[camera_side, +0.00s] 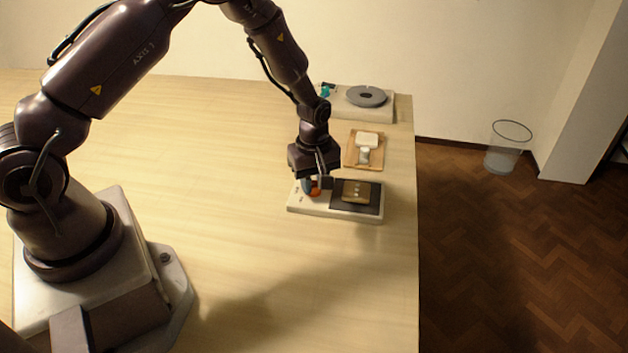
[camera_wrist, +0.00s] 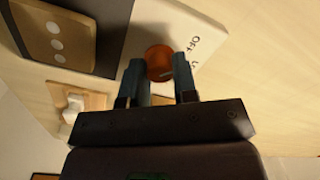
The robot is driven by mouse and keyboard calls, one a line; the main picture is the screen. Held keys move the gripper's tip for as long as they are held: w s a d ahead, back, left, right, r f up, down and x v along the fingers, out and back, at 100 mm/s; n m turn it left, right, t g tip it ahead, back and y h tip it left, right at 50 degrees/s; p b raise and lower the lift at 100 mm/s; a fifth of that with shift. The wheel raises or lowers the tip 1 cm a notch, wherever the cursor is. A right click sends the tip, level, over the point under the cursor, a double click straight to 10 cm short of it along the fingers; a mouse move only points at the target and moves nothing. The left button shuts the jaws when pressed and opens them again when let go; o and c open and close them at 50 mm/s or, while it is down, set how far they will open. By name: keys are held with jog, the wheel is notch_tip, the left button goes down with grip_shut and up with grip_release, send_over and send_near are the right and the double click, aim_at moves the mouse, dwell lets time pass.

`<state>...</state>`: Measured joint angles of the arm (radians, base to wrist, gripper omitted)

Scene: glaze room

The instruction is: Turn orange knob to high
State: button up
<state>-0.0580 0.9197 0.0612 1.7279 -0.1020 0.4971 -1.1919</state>
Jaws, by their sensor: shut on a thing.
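The orange knob (camera_wrist: 159,62) sits on the pale panel of a low device (camera_side: 337,214), beside printed labels; I can read "OFF" next to it in the wrist view. In the side view the knob (camera_side: 315,187) is partly hidden by my gripper. My gripper (camera_wrist: 161,68) is shut on the knob from above, one finger on each side of it. In the side view my gripper (camera_side: 315,183) points down over the left part of the device. The "high" label and the knob's pointer cannot be made out clearly.
On the device's dark plate (camera_side: 370,209) lies a brown block (camera_side: 356,191) with pale dots. Behind it are a wooden board (camera_side: 376,161) with pale items and a device with a grey disc (camera_side: 366,96). The table is clear to the left and front.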

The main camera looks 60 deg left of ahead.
aim_at(314, 184)
jog(key=m, duration=0.5)
jog(key=shift+m, duration=0.3)
jog(key=m, duration=1)
jog(key=shift+r+m, duration=0.1)
jog(key=shift+m, duration=0.3)
jog(key=m, duration=0.5)
jog(key=shift+m, duration=0.3)
jog(key=o, duration=0.9)
notch_tip(314, 184, up, 13)
jog(key=shift+f, duration=0.1)
